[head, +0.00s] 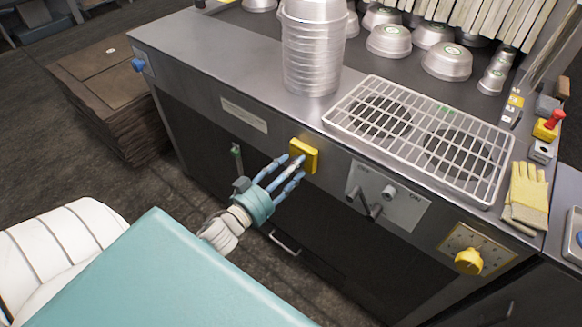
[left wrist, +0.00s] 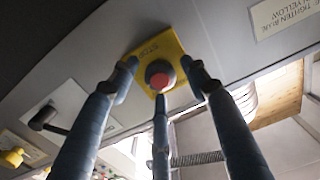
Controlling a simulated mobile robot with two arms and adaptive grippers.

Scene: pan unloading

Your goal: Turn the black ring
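A yellow STOP plate (head: 303,155) is on the front panel of the metal counter. In the left wrist view the plate (left wrist: 176,46) carries a red button (left wrist: 160,81) with a dark ring (left wrist: 157,66) around it. My left gripper (head: 292,165) reaches to the plate. Its three blue fingers are spread around the ring and button in the left wrist view, with the tips close to the plate. Gaps show between the fingers and the ring; I cannot tell whether any finger touches it. In the head view the fingers and plate edge hide the ring. My right gripper is not in view.
Right of the plate is an ON/OFF panel (head: 388,198) with a lever, then a yellow knob (head: 468,262). A handle (head: 285,243) is lower down. On top are stacked metal pans (head: 314,50), a wire rack (head: 420,135) and yellow gloves (head: 527,195). Cardboard (head: 112,92) lies at left.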

